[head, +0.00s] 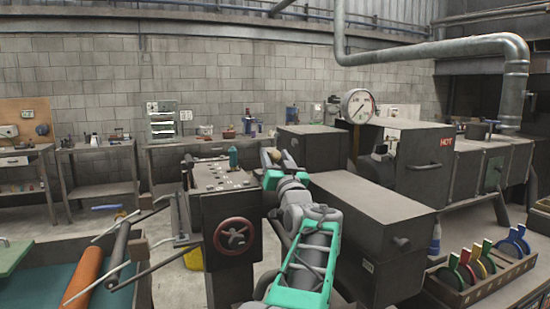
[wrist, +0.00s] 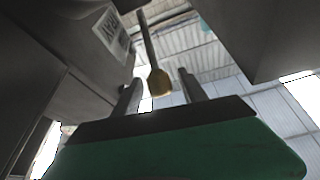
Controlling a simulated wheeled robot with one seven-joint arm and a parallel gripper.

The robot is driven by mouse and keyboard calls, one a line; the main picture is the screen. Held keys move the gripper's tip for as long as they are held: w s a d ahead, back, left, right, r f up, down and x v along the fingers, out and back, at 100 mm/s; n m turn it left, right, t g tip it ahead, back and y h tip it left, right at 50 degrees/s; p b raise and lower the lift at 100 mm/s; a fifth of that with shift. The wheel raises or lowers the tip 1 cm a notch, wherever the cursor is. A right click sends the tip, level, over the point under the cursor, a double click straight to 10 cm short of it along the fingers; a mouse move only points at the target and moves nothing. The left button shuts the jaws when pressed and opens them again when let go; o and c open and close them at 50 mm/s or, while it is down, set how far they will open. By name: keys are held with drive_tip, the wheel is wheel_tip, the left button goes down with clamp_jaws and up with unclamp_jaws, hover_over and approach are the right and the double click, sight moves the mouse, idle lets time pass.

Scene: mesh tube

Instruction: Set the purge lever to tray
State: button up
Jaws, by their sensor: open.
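The purge lever appears to be a thin dark rod with a yellow knob (wrist: 159,83), seen in the wrist view. The knob shows in the gap between the two fingers of my gripper (wrist: 158,92), which are apart. I cannot tell whether either finger touches it. In the head view my gripper (head: 283,167) is beside the dark machine housing, with a tan knob (head: 272,155) at its tip. A white label (wrist: 111,34) is on a grey panel near the rod, its lettering not clearly readable. The lever's base and its tray mark are not clear.
A control pedestal with a red handwheel (head: 234,236) stands left of my arm. A large grey box (head: 365,235) is close on the right. A pressure gauge (head: 358,106) and a box marked HOT (head: 415,155) are behind it. Coloured discs (head: 480,262) stand in a rack at right.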

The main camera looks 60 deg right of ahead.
drive_tip(key=shift+s+f, duration=0.1)
drive_tip(key=b+v, duration=0.2)
drive_tip(key=v, duration=0.5)
drive_tip(key=shift+s+a, duration=0.2)
drive_tip(key=shift+a, duration=0.1)
drive_tip(key=shift+c, duration=0.3)
